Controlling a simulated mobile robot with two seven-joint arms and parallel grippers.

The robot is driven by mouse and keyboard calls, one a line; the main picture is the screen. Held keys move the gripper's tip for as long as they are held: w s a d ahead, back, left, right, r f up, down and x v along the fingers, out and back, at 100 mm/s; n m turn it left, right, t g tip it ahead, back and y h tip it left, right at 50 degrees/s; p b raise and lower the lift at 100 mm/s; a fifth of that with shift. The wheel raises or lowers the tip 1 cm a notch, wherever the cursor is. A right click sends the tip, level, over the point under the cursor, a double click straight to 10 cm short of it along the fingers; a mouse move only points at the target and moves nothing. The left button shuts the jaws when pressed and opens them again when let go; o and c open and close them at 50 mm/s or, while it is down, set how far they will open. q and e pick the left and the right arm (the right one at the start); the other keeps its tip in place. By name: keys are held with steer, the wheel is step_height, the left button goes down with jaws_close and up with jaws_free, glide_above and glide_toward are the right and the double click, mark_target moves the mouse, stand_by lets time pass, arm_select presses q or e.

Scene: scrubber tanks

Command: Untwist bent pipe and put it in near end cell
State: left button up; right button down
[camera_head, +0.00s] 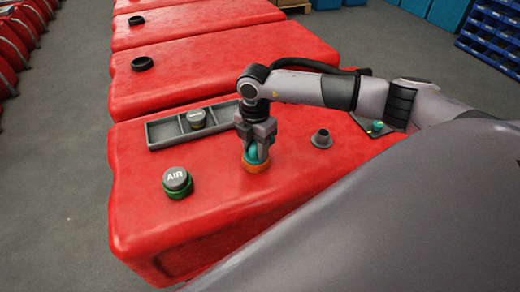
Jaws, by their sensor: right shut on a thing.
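My right gripper (257,155) points down over the front red tank, its fingers shut on a teal piece (255,150). This teal piece looks like the bent pipe, but the fingers hide most of its shape. It stands at an orange ring (255,166) on the tank top; whether it is seated in the ring or just above it I cannot tell. A grey tray (158,147) with cells lies behind and left of the gripper. Its left end cell is empty, a grey round cap (196,118) is in a middle cell, and my arm partly covers the right end. My left gripper is not in view.
A grey AIR cap (175,179) sits on a green ring at the tank's front left. A dark flanged port (321,139) stands right of the gripper. A dark mat with a small teal and yellow thing (377,127) lies beyond. More red tanks stand behind.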

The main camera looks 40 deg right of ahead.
mark_target(255, 143)
steer(key=shift+r+p, duration=0.85)
steer(key=shift+r, duration=0.05)
stand_by(0.7)
steer(key=shift+r, duration=0.15)
steer(key=shift+r+p, duration=2)
steer(key=shift+r, duration=0.35)
